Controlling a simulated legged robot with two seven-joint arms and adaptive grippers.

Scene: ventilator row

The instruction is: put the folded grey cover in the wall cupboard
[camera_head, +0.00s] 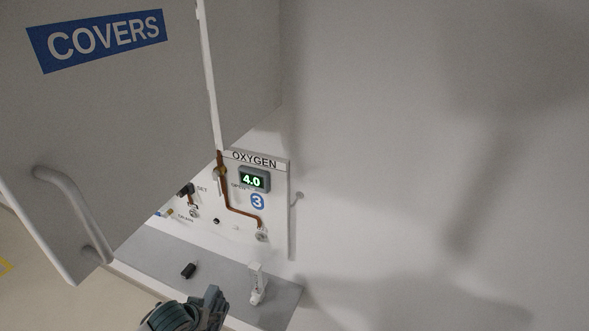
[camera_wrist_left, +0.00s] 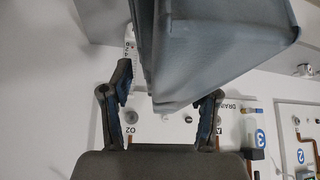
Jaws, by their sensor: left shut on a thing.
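The folded grey cover (camera_wrist_left: 220,52) fills the upper middle of the left wrist view, with soft edges and a hanging lower corner. My left gripper (camera_wrist_left: 172,82) is shut on it, one finger at each side; the cover hides part of the grip. The cover does not show in the head view. The wall cupboard's door (camera_head: 110,130), with a blue COVERS label (camera_head: 97,41) and a grey bar handle (camera_head: 75,215), stands at the left of the head view. The cupboard's inside is hidden.
An oxygen panel (camera_head: 275,180) with a copper pipe (camera_head: 240,211) and a lit 4.0 display (camera_head: 254,179) is below the cupboard. A grey ledge (camera_head: 215,271) carries a small black object (camera_head: 188,270) and a white fitting (camera_head: 258,285). Bare wall (camera_head: 430,150) fills the right.

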